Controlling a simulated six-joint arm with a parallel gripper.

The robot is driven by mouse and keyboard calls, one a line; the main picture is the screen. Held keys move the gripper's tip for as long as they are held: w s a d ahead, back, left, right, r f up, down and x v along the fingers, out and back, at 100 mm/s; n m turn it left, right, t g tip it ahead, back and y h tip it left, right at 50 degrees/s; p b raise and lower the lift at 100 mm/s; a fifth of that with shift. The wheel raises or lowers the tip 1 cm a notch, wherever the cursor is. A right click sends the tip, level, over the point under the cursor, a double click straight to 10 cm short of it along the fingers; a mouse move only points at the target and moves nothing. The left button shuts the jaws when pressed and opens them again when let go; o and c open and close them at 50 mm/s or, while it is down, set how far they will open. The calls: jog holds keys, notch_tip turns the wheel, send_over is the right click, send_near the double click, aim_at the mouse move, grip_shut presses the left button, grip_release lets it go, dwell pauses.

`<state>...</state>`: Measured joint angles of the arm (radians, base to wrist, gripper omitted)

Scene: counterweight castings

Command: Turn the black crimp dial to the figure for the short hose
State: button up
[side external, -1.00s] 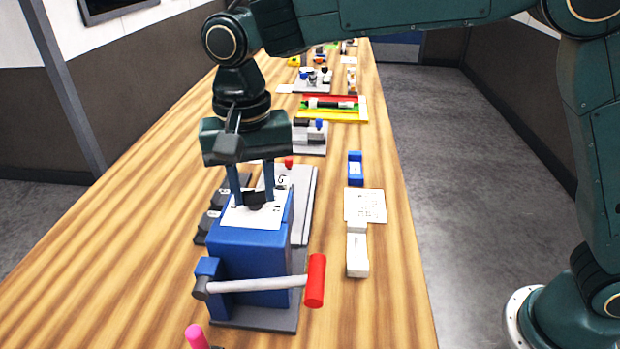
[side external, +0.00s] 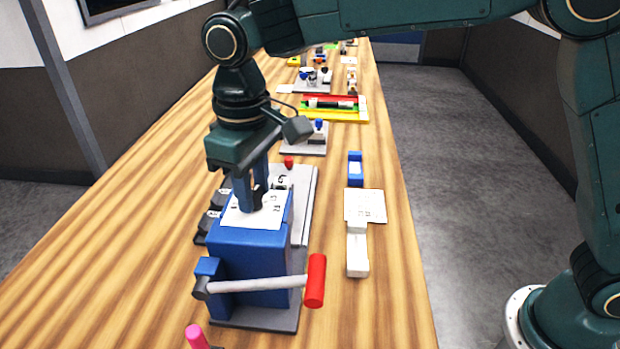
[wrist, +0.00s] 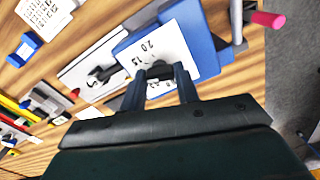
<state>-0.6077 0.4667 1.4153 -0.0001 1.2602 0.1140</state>
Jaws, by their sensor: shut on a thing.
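The blue crimp machine (side external: 250,270) stands on a grey base near the front of the bench, with a white figure plate (side external: 240,216) on its top. The black crimp dial (wrist: 159,71) sits on that plate, between my fingers in the wrist view. My gripper (side external: 254,205) points down from above and is shut on the dial, which it mostly hides in the side view. I cannot tell which figure the dial points to.
A lever with a red grip (side external: 315,281) sticks out at the machine's front. Behind the machine is a white panel with a black part (wrist: 100,75). A printed card (side external: 364,205), a white block (side external: 357,254) and a blue block (side external: 355,168) lie to the right.

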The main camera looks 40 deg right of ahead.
aim_at(254, 191)
jog(key=n, duration=0.6)
jog(key=shift+n, duration=0.3)
jog(key=n, duration=0.5)
jog(key=shift+r+n, duration=0.1)
jog(key=shift+n, duration=0.2)
jog(key=o, duration=1)
notch_tip(254, 191, up, 14)
jog(key=shift+f, duration=0.15)
